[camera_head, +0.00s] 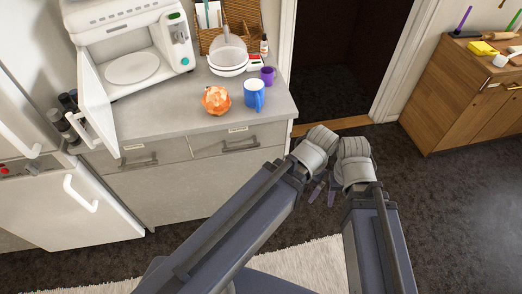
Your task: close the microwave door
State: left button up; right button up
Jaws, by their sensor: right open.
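The white microwave (178,42) stands on the counter at the upper left. Its door (97,105) is swung wide open on the left side, reaching toward the front edge of the counter. A round plate (132,67) shows inside the cavity. My right gripper (324,194) is open and empty, low in front of the counter and to its right, well away from the door. My left gripper cannot be made out; only my left arm shows, ending close to the right wrist.
An orange faceted object (216,100), a blue mug (254,95), a purple cup (267,75) and a white bowl (228,63) stand right of the microwave. Dark bottles (60,122) stand behind the door. A fridge (75,205) is at left. Floor (420,190) at right is clear.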

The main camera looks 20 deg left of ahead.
aim_at(94, 103)
jog(key=k+j+u, duration=0.45)
jog(key=j, duration=0.2)
jog(key=j+u, duration=0.25)
jog(key=k+j+u, duration=0.2)
jog(key=j, duration=0.25)
jog(key=j+u, duration=0.25)
jog(key=j, duration=0.15)
jog(key=i+l, duration=0.1)
jog(key=i, duration=0.15)
